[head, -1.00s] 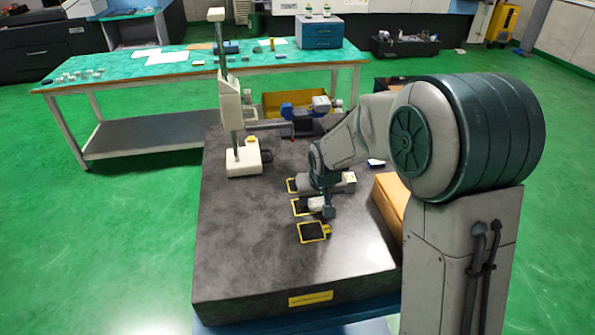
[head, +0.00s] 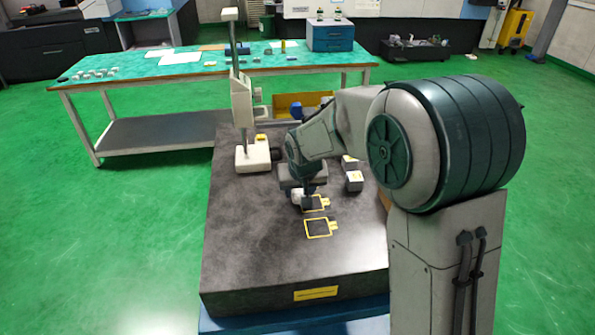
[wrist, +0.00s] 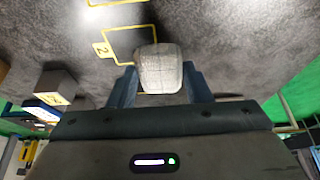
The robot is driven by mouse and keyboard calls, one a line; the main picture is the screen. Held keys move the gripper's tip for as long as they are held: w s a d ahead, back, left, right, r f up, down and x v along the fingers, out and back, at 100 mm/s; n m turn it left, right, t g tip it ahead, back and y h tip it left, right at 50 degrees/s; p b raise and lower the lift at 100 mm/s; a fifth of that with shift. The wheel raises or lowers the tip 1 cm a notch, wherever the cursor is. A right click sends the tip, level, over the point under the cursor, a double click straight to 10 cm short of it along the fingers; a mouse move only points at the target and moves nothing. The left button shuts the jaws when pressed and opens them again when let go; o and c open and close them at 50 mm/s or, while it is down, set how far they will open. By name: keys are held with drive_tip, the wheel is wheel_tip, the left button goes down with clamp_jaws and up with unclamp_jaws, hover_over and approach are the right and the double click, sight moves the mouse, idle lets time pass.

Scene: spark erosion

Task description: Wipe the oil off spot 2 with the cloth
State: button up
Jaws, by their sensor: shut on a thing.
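My gripper (wrist: 160,80) is shut on a pale, white-grey folded cloth (wrist: 160,68), held between its two dark fingers in the wrist view. In the head view the cloth (head: 297,197) shows under my wrist at the left edge of spot 2. Spot 2 (wrist: 122,42) is a dark patch in a yellow outline with a "2" label, just beyond and left of the cloth in the wrist view. It is partly hidden by my gripper in the head view (head: 316,203). I cannot tell whether the cloth touches the surface.
Another yellow-outlined spot (head: 318,229) lies nearer on the dark stone slab (head: 250,265). A white stand with a tall column (head: 252,157) is at the back left. A grey block (head: 354,182) sits right of my gripper. The slab's left front is clear.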

drive_tip(key=shift+r+p, duration=1.4)
drive_tip(key=shift+r, duration=1.3)
drive_tip(key=shift+f, duration=0.1)
